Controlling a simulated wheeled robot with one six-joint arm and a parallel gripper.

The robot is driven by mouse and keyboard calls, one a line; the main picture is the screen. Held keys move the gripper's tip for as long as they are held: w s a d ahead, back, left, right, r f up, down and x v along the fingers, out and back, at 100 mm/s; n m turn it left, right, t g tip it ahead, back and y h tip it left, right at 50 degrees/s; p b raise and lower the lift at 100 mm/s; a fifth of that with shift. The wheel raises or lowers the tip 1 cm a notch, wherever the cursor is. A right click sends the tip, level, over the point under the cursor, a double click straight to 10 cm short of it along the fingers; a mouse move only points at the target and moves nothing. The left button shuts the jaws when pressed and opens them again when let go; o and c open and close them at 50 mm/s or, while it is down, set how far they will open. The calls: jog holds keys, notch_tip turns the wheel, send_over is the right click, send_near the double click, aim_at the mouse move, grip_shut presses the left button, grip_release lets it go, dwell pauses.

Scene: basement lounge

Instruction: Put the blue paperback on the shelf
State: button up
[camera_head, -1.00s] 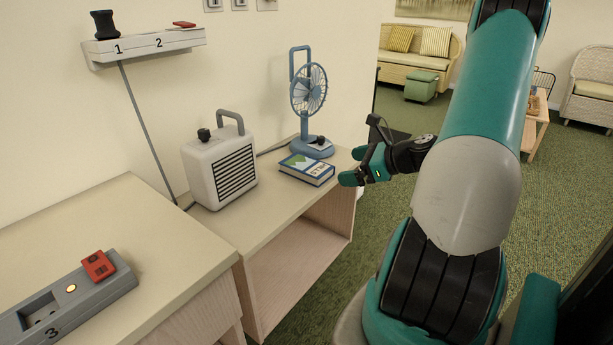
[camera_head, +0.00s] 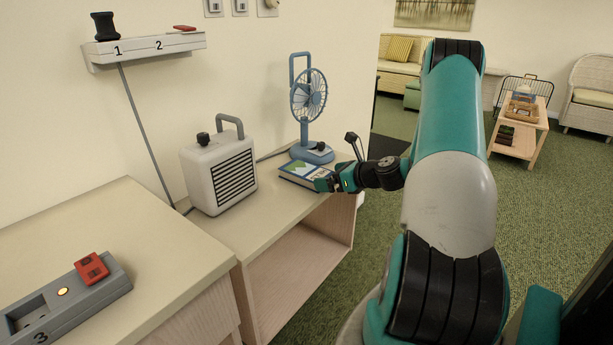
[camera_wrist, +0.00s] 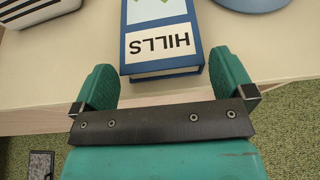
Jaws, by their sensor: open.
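The blue paperback (camera_head: 300,171) lies flat on the pale top of a wooden unit (camera_head: 258,208), in front of the blue fan. In the wrist view the book (camera_wrist: 162,45) shows its blue cover and upside-down "HILLS" lettering. My gripper (camera_head: 328,184) is open at the book's near right end. In the wrist view my gripper's green fingers (camera_wrist: 164,80) stand on either side of that end; contact cannot be told. The unit has an open compartment (camera_head: 300,255) below its top. Which surface is the shelf is not clear.
A blue fan (camera_head: 306,105) and white heater (camera_head: 219,174) stand on the unit. A grey box marked 3 (camera_head: 75,298) with a red block lies at left.

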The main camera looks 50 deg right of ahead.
aim_at(319, 174)
jog(key=x, duration=0.4)
jog(key=shift+w+a+r, duration=0.1)
jog(key=shift+w+r, duration=0.15)
jog(key=shift+w, duration=0.2)
jog(key=shift+c, duration=0.2)
jog(key=c, duration=0.7)
